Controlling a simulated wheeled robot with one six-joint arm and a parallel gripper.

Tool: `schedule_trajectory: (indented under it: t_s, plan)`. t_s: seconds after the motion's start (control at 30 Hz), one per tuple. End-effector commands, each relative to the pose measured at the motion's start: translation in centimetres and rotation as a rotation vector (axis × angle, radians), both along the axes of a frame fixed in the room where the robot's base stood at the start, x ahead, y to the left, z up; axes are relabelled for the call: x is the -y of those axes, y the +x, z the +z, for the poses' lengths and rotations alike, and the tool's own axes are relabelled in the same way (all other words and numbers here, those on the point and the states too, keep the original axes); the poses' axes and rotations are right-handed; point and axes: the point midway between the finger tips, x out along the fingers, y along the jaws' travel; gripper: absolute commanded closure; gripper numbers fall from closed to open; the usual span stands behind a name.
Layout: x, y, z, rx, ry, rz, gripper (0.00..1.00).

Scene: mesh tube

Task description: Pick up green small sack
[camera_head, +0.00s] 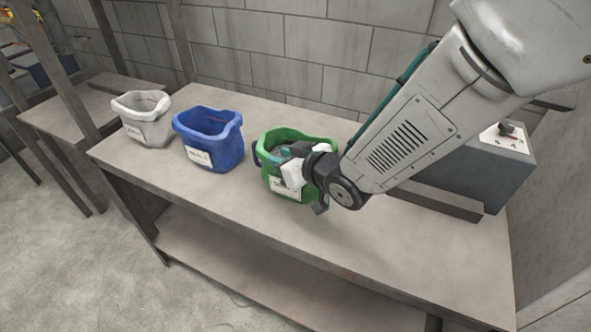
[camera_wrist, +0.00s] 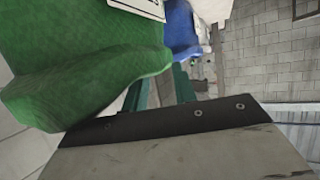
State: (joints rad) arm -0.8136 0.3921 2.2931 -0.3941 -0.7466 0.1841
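The green small sack (camera_head: 277,191) stands open-topped and upright on the table, with a white label on its front.
A blue sack (camera_head: 209,142) stands left of the green one, and a white sack (camera_head: 147,123) farther left. The table (camera_head: 345,245) is clear in front. A grey box (camera_head: 480,165) with a switch panel stands at the right. A block wall is behind.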

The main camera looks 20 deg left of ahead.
Motion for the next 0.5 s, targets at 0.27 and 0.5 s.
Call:
schedule_trajectory:
  t_s: [0.27, 0.5]
  plan:
    - [0.04, -0.03, -0.06, 0.0, -0.001, 0.0, 1.0]
    - [0.04, -0.07, -0.11, -0.002, -0.002, 0.001, 1.0]
